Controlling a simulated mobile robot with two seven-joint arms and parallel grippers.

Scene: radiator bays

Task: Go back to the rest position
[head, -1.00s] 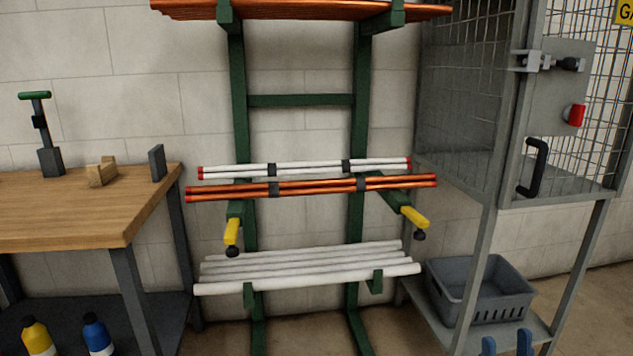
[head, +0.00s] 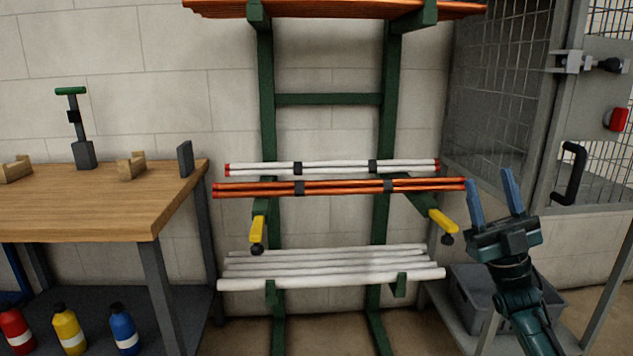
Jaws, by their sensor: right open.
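My right gripper (head: 495,192) is in the head view at the right, raised with its two blue fingers pointing up. The fingers are apart and nothing is between them. It appears just right of the ends of the copper pipes (head: 340,187) on the green rack (head: 387,110); I cannot tell the depth gap between them. My left gripper is not in view.
The rack also holds white red-capped pipes (head: 330,167) and white pipes (head: 330,268) lower down. Yellow-tipped rack arms (head: 441,220) stick out forward. A wooden bench (head: 90,208) stands left. A mesh cage (head: 495,90) and grey crate (head: 468,298) stand right.

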